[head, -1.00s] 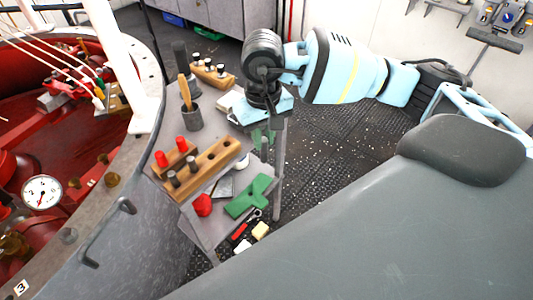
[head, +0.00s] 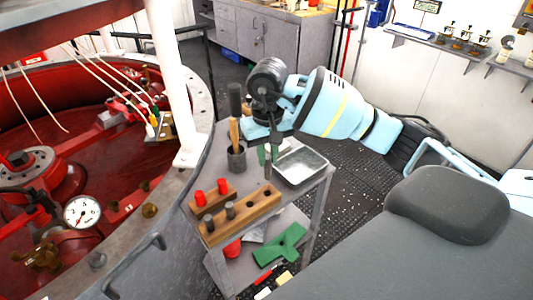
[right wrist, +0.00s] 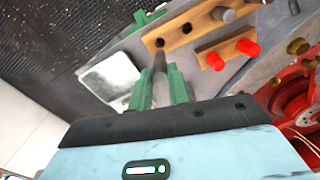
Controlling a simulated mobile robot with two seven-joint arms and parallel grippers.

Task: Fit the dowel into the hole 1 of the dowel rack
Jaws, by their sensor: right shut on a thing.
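The dowel rack (head: 243,217) is a long wooden block on a grey bench. In the right wrist view the rack (right wrist: 205,25) is at the top, with two open holes. My right gripper (head: 268,153), with green fingers, is above the bench beyond the rack. In the right wrist view my right gripper (right wrist: 162,88) is shut on a dark grey dowel (right wrist: 160,64). The dowel's tip appears just below the end hole in the picture; I cannot tell the gap. My left gripper is out of view.
A smaller wooden block (head: 222,202) with two red pegs stands behind the rack. A grey metal tray (head: 302,166) lies right of the gripper. A green part (head: 283,243) lies on the lower shelf.

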